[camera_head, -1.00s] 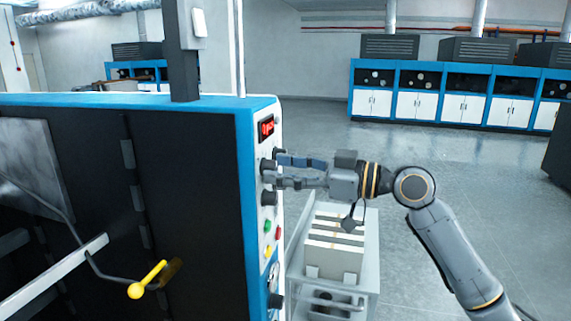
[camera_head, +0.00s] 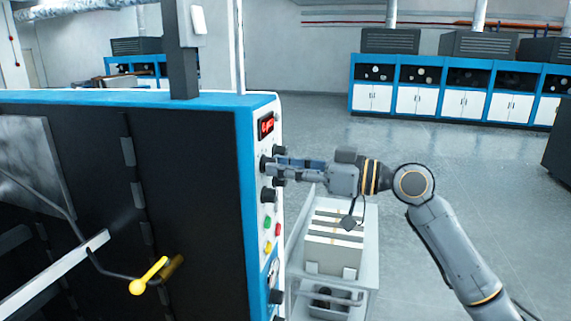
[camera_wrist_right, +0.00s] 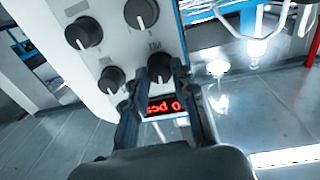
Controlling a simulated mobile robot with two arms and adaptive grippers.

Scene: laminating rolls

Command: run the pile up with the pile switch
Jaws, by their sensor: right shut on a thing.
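My right gripper (camera_head: 277,170) reaches in from the right to the white control panel (camera_head: 258,225) of the blue and black machine. Its fingers are shut on a black knob (camera_wrist_right: 160,68) high on the panel, near the red display (camera_wrist_right: 166,105). The display also shows in the head view (camera_head: 266,126). Small labels stand by the knobs but I cannot read them, so I cannot tell by name which one is the pile switch. The fingers partly hide the held knob in the head view. My left gripper is not in view.
Other black knobs (camera_wrist_right: 84,32) sit close by on the panel. A green button (camera_head: 267,222) and a red button (camera_head: 277,229) are below. A grey cart (camera_head: 360,270) with a white stack stands under my right arm.

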